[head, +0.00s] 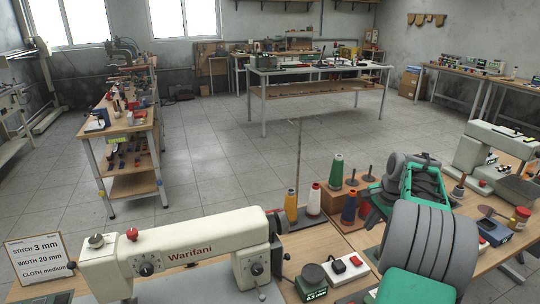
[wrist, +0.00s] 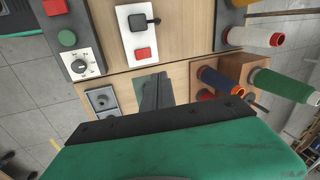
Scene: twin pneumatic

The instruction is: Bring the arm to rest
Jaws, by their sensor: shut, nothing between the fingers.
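My arm, green and grey, reaches in from the lower right of the head view, above the workbench (head: 328,240). My gripper (wrist: 157,88) shows in the wrist view as two dark fingers together, with nothing between them. Its fingers point down toward the wooden bench top, apart from the spools and the switch boxes as far as I can see. In the head view I cannot make out the fingertips.
A cream sewing machine (head: 185,250) stands front left, with a settings card (head: 38,258) beside it. Thread spools (head: 336,172) stand near my arm, with a white switch box (head: 347,268) in front. Another machine (head: 490,150) is at right. Open floor (head: 215,155) lies beyond.

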